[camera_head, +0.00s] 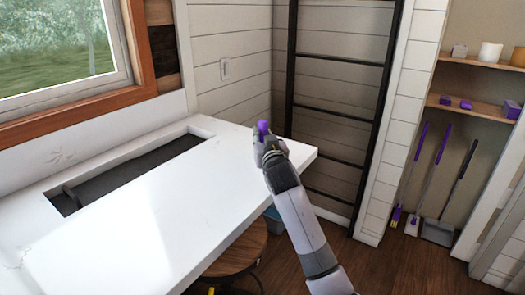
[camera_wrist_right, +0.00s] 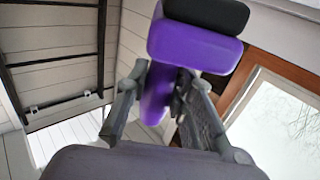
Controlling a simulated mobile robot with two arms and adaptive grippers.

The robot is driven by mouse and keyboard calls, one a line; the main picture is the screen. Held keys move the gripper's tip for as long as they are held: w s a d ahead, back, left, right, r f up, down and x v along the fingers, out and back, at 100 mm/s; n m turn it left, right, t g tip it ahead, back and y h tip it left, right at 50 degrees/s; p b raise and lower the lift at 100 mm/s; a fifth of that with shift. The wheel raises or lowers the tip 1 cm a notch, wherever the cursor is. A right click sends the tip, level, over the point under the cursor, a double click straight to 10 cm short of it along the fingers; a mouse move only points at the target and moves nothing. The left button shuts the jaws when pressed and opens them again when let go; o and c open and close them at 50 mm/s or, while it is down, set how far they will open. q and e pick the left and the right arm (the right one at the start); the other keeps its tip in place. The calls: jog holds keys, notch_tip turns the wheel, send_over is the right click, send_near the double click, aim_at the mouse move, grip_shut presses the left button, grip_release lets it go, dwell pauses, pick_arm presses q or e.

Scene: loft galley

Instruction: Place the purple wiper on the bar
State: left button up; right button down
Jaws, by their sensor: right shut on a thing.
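The purple wiper (camera_head: 263,127) is held in my right gripper (camera_head: 268,148), above or near the far right end of the bar. In the right wrist view, the wiper (camera_wrist_right: 195,47) has a purple head with a black strip, and its purple handle passes between the fingers of my right gripper (camera_wrist_right: 162,88). The gripper is shut on the handle. The bar (camera_head: 180,200) is a white counter at the left and middle of the head view. I cannot tell the exact gap between the wiper and the bar. My left gripper is not in view.
A long dark recess (camera_head: 130,172) is cut into the bar's window side. The bar's front part is clear. A round wooden stool (camera_head: 238,250) stands below its front edge. A black ladder (camera_head: 335,115) is behind. Wall shelves (camera_head: 480,114) and long-handled cleaning tools (camera_head: 440,190) are at the right.

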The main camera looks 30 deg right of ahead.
jog(key=shift+f, duration=0.7)
notch_tip(320, 180, down, 4)
jog(key=shift+r, duration=0.15)
jog(key=c, duration=1.4)
grip_release()
jog(key=shift+s, duration=0.1)
jog(key=b+v, duration=0.1)
jog(key=v, duration=1.1)
jog(key=shift+b, duration=0.3)
jog(key=shift+a, duration=0.1)
